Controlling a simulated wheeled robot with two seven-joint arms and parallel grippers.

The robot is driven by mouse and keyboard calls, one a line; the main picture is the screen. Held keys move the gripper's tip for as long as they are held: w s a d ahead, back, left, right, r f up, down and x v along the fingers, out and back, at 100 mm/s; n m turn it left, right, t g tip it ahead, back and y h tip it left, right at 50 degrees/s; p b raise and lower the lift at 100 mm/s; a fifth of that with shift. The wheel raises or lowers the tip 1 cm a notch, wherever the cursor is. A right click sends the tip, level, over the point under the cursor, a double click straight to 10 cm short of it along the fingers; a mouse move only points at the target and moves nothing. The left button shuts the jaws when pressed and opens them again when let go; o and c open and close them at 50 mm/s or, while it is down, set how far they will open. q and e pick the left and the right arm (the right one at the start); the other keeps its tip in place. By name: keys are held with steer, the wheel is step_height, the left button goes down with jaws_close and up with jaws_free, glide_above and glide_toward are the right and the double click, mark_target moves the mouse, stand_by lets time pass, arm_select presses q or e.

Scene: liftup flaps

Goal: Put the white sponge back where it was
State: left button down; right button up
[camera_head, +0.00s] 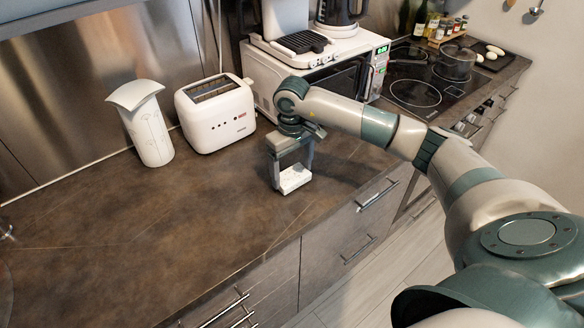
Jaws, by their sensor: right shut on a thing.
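The white sponge (295,178) is a small pale block at the dark countertop, right of the toaster and in front of the microwave. My right gripper (292,176) points down over it, with one finger at each side, and is shut on it. The sponge is at or very close to the counter surface; I cannot tell whether it touches. My left gripper is not in view.
A white toaster (215,114) and a white canister-like appliance (146,124) stand along the back wall. A white microwave (352,82) stands behind my right gripper. The dark countertop (150,230) is clear at the front left. A black cooktop (425,85) is at the right.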

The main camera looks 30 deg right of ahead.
steer(key=shift+f, duration=0.25)
steer(key=shift+f, duration=0.1)
steer(key=o, duration=0.9)
steer(key=shift+o, duration=0.2)
